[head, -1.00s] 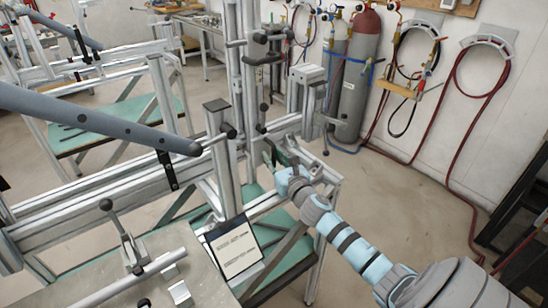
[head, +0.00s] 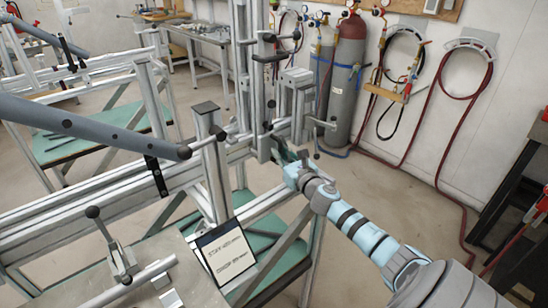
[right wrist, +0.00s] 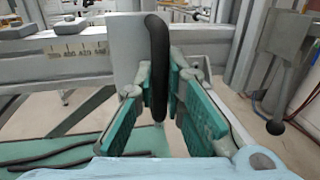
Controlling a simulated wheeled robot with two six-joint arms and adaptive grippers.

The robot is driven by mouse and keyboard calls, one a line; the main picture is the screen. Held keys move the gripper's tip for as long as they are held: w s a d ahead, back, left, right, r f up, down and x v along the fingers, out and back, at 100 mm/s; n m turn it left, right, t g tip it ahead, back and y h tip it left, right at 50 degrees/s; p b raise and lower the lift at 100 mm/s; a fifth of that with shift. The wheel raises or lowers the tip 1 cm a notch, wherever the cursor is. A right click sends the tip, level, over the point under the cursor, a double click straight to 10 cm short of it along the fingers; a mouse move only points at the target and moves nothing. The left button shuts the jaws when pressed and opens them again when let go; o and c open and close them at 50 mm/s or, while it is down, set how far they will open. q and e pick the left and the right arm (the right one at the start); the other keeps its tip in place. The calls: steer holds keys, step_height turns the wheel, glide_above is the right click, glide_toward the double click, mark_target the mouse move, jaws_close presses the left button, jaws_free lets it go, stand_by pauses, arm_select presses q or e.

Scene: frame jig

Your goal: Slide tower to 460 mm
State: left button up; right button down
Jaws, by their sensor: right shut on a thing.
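The tower (head: 262,90) is a tall upright of aluminium profiles with clamps, standing on the horizontal rail (head: 90,215) in the head view. My right gripper (head: 290,158) is at the tower's lower right side. In the right wrist view its teal-padded fingers (right wrist: 163,100) are shut on an upright black handle (right wrist: 158,50) in front of a pale plate (right wrist: 125,50). A ruled scale (right wrist: 77,51) runs along the rail up to the plate's left edge. Its small numbers are blurred, seemingly around 400 to 440 near the plate. My left gripper is not in view.
A grey tube (head: 90,125) crosses from the left to a shorter post (head: 208,150). A black-knobbed lever clamp (head: 105,240) and a printed card (head: 226,252) are in front. Gas cylinders (head: 348,80) and hoses stand at the wall.

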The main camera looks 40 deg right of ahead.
steer(key=shift+d+r, duration=0.1)
steer(key=c, duration=2)
jaws_free()
steer(key=o, duration=0.4)
steer(key=shift+d, duration=0.25)
steer(key=shift+c, duration=0.2)
steer(key=shift+a, duration=0.1)
steer(key=shift+s+a, duration=0.1)
steer(key=v, duration=1.1)
steer(key=shift+s, duration=0.45)
